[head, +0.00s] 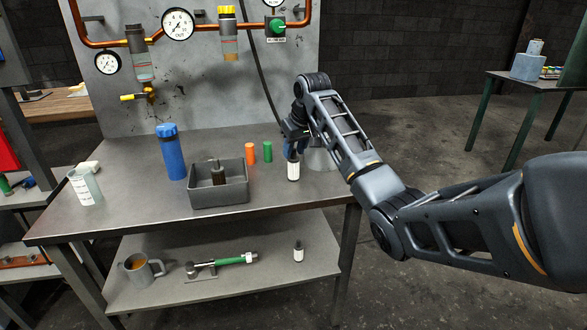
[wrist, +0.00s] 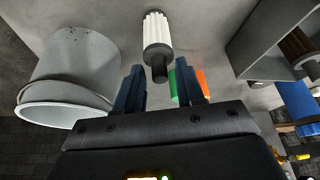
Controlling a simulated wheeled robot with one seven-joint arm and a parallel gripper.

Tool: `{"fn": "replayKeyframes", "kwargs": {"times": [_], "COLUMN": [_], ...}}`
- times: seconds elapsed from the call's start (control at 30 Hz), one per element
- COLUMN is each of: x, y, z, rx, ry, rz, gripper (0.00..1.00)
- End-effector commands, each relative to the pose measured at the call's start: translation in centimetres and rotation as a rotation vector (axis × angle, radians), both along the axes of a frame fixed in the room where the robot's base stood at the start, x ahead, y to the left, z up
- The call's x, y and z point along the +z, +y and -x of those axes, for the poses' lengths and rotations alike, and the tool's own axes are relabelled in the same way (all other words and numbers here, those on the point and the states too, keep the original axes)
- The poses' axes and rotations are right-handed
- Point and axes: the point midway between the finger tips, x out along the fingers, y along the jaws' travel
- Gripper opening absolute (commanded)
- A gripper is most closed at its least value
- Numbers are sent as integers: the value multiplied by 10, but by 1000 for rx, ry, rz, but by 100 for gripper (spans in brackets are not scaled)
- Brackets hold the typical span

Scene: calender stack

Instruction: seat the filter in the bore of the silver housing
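The white pleated filter (head: 293,171) with its dark stem appears upright on the workbench, just left of the silver housing. In the wrist view the filter (wrist: 157,32) lies just beyond my fingertips, its dark stem pointing back toward them. My gripper (head: 292,148) is above the filter, and its blue fingers (wrist: 160,82) are apart, with gaps on both sides of the stem. The silver housing (head: 322,159) is partly hidden behind my arm. In the wrist view the housing (wrist: 66,75) is on the left, and its bore is not visible.
A grey bin (head: 219,194) with a dark filter (head: 218,174) stands left on the bench (head: 130,220). Orange (head: 250,154) and green (head: 267,152) cylinders, a blue bottle (head: 172,153) and a beaker (head: 85,187) also stand there. Another white filter (head: 298,252) is on the lower shelf.

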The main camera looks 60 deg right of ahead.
Motion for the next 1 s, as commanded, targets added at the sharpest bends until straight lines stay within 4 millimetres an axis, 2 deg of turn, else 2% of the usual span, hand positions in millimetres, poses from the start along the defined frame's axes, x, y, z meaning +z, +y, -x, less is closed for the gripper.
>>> {"fn": "replayKeyframes", "kwargs": {"times": [0.03,0.3,0.4,1.0], "x": [0,0,0,4], "y": [0,0,0,0], "z": [0,0,0,0], "rx": [0,0,0,0], "ry": [0,0,0,-2], "rz": [0,0,0,1], "gripper": [33,7,0,0]}}
